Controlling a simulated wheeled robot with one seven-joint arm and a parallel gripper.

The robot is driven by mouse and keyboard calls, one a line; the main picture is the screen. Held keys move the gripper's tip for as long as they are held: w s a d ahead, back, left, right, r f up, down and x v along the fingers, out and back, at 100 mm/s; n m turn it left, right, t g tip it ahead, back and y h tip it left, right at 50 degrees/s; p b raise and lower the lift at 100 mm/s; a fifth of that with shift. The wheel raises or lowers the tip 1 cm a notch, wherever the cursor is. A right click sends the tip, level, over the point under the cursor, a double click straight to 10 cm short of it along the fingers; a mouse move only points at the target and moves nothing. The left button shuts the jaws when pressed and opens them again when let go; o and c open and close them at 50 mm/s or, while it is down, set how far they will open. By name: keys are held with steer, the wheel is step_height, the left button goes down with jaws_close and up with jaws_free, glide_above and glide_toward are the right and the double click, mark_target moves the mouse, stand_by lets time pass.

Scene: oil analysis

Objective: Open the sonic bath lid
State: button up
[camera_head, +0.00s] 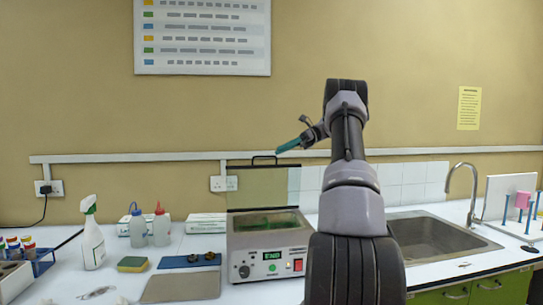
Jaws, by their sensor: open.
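The sonic bath (268,241) is a silver box on the white counter, with a green display reading END and a red switch on its front. Its dark lid (247,192) stands upright at the back of the bath, with a black handle (264,157) on its top edge. The bath's opening (265,222) shows, with something green inside. My gripper (279,151), with teal fingers, is open and empty, pointing left just above and right of the handle, seemingly apart from it. My arm hides part of the bath's right side.
A steel sink (440,236) with a tap lies to the right. Left are a grey mat (181,287), a blue tray (190,260), a sponge (132,264), two wash bottles (150,227), a spray bottle (92,237) and a tube rack (38,260).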

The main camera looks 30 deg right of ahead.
steer(key=shift+v, duration=1.4)
steer(key=s+a+r+n+h, duration=0.4)
steer(key=s+a, duration=0.3)
steer(key=a, duration=0.4)
steer(key=s+a+r+n+h, duration=0.2)
steer(key=s+a+n+h, duration=0.2)
steer(key=s+a+n, duration=0.45)
steer(key=s+a+f+n+t+h, duration=0.2)
steer(key=s+a+n+t, duration=0.1)
steer(key=s, duration=0.6)
steer(key=s+a+f+n+t+h, duration=0.1)
steer(key=s+a+n, duration=0.4)
steer(key=s, duration=0.5)
step_height(320, 180, down, 2)
steer(key=shift+a+f+t+h, duration=0.25)
steer(key=shift+t+h, duration=0.15)
steer(key=shift+t, duration=0.5)
